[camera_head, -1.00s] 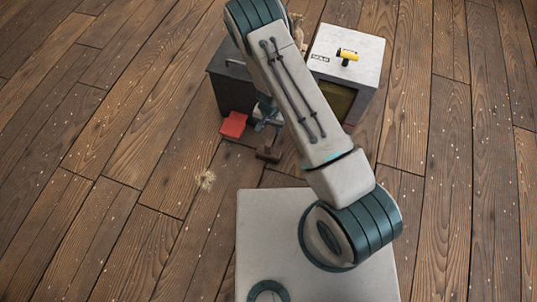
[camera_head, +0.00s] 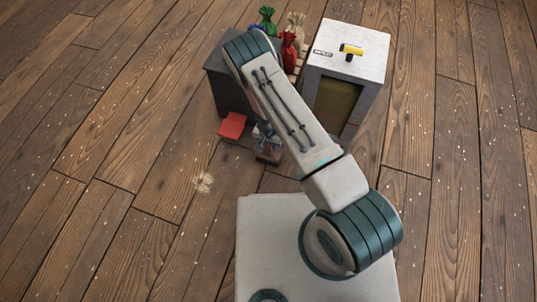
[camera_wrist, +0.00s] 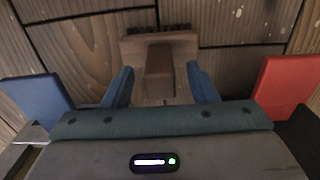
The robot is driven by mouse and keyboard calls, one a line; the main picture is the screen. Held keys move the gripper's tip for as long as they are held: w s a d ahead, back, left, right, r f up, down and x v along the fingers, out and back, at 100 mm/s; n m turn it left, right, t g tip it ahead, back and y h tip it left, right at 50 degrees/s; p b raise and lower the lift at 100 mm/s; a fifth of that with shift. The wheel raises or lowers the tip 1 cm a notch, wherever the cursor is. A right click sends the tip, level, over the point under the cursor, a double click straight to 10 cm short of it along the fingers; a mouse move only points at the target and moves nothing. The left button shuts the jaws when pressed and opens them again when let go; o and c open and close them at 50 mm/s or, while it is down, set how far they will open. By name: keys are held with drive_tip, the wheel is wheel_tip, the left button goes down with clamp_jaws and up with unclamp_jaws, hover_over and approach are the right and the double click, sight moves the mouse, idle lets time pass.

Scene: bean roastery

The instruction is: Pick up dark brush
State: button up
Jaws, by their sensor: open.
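The dark brush (camera_head: 267,156) is brown and lies at the front of the dark bench, partly hidden by my gripper in the head view. In the wrist view the brush (camera_wrist: 185,41) has a wide block with dark bristles along its far edge and a short handle pointing toward me. My gripper (camera_wrist: 160,70) is open, with one blue finger on each side of the handle. Gaps seem to show between fingers and handle; contact is hard to judge. In the head view my gripper (camera_head: 265,137) is at the brush.
A red block (camera_head: 232,125) lies left of the brush; in the wrist view a blue block (camera_wrist: 38,101) stands on the other side. Coloured sacks (camera_head: 288,48) stand behind my arm. A pale cabinet (camera_head: 340,70) with a yellow-and-black tool (camera_head: 351,51) stands right. Floor is open at left.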

drive_tip(key=shift+f, duration=0.75)
clamp_jaws()
drive_tip(key=shift+r, duration=0.1)
